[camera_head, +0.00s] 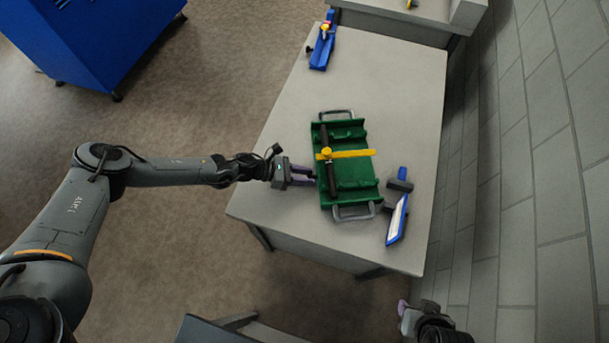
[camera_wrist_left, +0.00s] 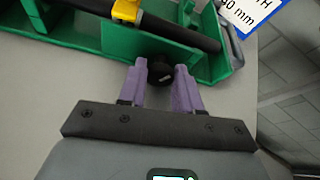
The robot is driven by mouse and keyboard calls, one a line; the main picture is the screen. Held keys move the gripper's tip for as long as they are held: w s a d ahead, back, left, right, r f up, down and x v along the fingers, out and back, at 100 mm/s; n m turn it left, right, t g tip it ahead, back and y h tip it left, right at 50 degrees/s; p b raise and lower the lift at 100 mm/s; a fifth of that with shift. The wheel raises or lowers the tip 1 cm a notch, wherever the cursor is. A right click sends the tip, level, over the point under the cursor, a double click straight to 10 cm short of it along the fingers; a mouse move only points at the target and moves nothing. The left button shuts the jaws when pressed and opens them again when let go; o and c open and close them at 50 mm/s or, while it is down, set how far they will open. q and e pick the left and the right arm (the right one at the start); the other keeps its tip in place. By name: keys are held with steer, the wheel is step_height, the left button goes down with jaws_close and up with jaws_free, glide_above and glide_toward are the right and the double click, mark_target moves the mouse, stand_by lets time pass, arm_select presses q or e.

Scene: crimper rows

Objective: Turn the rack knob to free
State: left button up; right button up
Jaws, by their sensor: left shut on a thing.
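The green rack (camera_head: 352,190) lies on the grey table, with a grey handle at each end. A dark bar runs along its left side, and a yellow piece (camera_head: 350,154) crosses it. My left gripper (camera_head: 312,177) reaches in from the left to the rack's near left side. In the left wrist view its purple fingers stand on both sides of the black rack knob (camera_wrist_left: 160,70) and are shut on it. The knob sticks out from the green rack wall (camera_wrist_left: 120,38). The fingers mostly hide it in the head view. My right gripper (camera_head: 403,307) is partly visible at the lower right, away from the table.
A blue tool with a white label (camera_head: 397,220) lies right of the rack, with a dark part (camera_head: 400,181) at it. Another blue tool (camera_head: 323,48) lies at the table's (camera_head: 395,80) far left edge. The table between is clear. A brick wall stands at the right.

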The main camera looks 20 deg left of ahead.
arm_select(q)
steer(key=n+b, duration=0.1)
steer(key=n+g+h+b, duration=0.1)
steer(key=n, duration=0.1)
steer(key=shift+w+a+f+g, duration=0.1)
steer(key=shift+w+g, duration=0.05)
steer(key=shift+g, duration=0.15)
steer(key=shift+b, duration=0.35)
steer(key=o, duration=0.9)
steer(key=shift+o, duration=0.7)
steer(key=shift+a, duration=0.1)
